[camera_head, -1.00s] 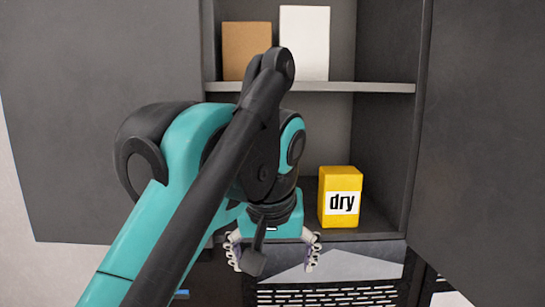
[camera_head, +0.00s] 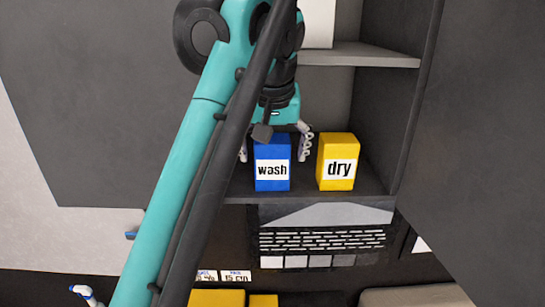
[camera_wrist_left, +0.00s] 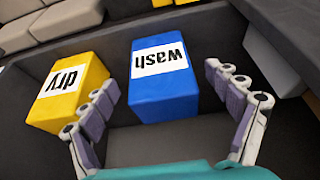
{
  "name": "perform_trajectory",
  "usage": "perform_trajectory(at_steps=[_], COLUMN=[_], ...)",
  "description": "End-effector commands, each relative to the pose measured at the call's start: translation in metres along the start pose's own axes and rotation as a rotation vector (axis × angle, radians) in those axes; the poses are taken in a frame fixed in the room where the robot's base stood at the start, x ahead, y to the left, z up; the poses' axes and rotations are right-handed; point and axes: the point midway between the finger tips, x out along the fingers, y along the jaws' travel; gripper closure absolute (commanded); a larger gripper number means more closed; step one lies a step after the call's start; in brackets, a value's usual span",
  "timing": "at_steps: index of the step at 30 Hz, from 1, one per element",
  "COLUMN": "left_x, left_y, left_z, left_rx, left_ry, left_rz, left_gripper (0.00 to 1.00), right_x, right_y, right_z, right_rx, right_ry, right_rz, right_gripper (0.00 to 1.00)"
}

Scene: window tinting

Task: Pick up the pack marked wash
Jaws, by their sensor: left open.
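The blue pack marked wash (camera_head: 272,180) stands upright on the lower shelf of the dark cabinet. It also shows in the left wrist view (camera_wrist_left: 165,85), its label upside down there. My left gripper (camera_head: 274,150) is open, with one finger on each side of the blue pack. In the left wrist view my left gripper (camera_wrist_left: 165,88) shows gaps between its fingers and the pack. The yellow pack marked dry (camera_head: 338,150) stands just right of the wash pack. My right gripper is not in view.
The upper shelf (camera_head: 365,57) holds a white box (camera_head: 318,25), partly hidden by my arm. A large dark door panel (camera_head: 480,130) stands to the right of the cabinet. In the left wrist view the yellow pack (camera_wrist_left: 68,95) stands close by.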

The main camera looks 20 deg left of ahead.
Motion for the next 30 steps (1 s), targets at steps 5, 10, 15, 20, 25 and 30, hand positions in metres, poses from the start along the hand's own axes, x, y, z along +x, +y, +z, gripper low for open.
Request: perform_trajectory(at_steps=[5, 10, 15, 20, 25, 30], left_x=[0.009, 0.037, 0.053, 0.056, 0.055, 0.055], left_y=[-0.001, 0.0, 0.0, 0.0, 0.0, 0.0], left_z=[-0.013, -0.012, -0.012, -0.012, -0.012, -0.012], left_rx=[-0.002, -0.001, 0.0, 0.0, 0.0, 0.0], left_ry=[0.0, 0.0, 0.0, 0.0, 0.0, 0.0], left_rz=[0.0, 0.0, 0.0, 0.0, 0.0, 0.0], left_gripper=[0.11, 0.11, 0.11, 0.11, 0.27, 0.67], right_x=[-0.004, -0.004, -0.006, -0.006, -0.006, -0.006], right_y=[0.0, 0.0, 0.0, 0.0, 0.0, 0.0], right_z=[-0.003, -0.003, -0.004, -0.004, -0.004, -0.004], right_rx=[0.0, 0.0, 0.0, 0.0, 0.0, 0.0], right_ry=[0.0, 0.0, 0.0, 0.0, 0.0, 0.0], right_rz=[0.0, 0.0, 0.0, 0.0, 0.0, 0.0], right_gripper=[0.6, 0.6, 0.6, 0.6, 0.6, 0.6])
